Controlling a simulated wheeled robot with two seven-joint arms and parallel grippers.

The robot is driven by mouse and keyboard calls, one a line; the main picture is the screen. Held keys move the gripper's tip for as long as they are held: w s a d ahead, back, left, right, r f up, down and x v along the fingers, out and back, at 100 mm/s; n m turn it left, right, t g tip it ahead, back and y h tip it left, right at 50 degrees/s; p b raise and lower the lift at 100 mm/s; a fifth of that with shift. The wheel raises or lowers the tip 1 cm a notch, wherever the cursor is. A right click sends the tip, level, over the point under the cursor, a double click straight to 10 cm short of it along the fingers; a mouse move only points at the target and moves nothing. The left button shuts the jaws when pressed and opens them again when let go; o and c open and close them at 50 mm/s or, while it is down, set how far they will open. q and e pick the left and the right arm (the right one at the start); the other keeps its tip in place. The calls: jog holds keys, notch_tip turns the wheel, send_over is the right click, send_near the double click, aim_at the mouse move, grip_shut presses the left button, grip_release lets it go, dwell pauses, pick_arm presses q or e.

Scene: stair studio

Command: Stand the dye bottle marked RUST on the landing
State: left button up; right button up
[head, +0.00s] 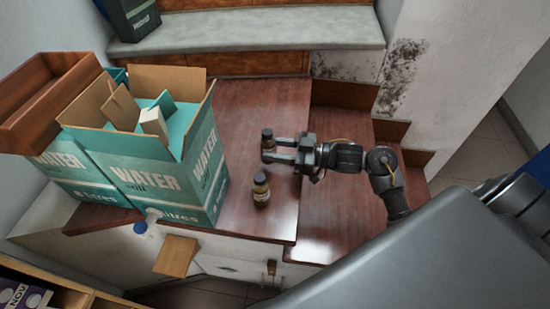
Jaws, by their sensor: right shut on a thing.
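My right gripper (270,149) reaches in from the right over the dark wooden landing (245,105). It is shut on a small dark bottle (267,135) with a dark cap, which looks upright between the fingertips. I cannot tell whether its base touches the wood. A second dark bottle (261,191) with a pale label band and dark cap stands upright on the landing, nearer to me and apart from the gripper. The lettering on both bottles is too small to read, so I cannot tell which is marked RUST. My left gripper is not in view.
Open cardboard WATER boxes (190,192) stand left of the bottles, with a brown wooden tray (45,100) at far left. Wooden steps (335,215) lie to the right. A grey-cushioned bench (250,30) runs along the back. The landing behind the gripper is clear.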

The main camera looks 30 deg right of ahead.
notch_tip(320, 180, down, 3)
jog(key=shift+f, duration=0.2)
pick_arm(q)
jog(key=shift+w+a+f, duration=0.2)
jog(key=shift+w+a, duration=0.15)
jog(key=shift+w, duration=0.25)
pick_arm(e)
jog(key=shift+f, duration=0.1)
